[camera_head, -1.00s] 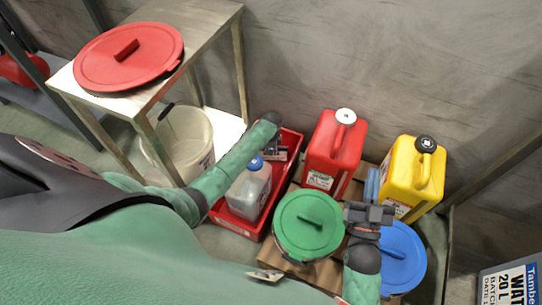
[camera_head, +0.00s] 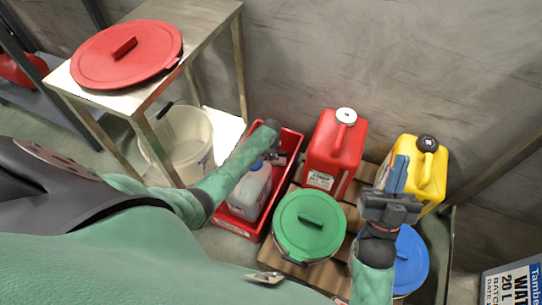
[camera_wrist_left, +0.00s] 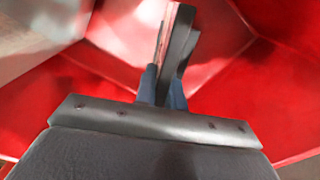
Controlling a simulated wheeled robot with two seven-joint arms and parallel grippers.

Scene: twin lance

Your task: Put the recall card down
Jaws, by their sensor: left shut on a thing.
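My left gripper (camera_head: 276,158) reaches down into the red crate (camera_head: 238,229), beside a clear jug (camera_head: 250,192) with a blue cap. In the left wrist view its fingers (camera_wrist_left: 163,88) are shut on a thin, dark-edged piece (camera_wrist_left: 178,42), seen nearly edge-on, which I take as the recall card. The crate's red walls surround it there; whether the card touches the floor I cannot tell. My right gripper (camera_head: 396,175) is above the blue lidded bucket (camera_head: 410,262), in front of the yellow canister (camera_head: 432,180); its finger gap is unclear.
A green lidded bucket (camera_head: 309,225) and a red canister (camera_head: 335,150) stand to the right of the crate. A steel table (camera_head: 205,25) with a red lid (camera_head: 126,54) on it stands at the left. A white bucket (camera_head: 185,145) is under it.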

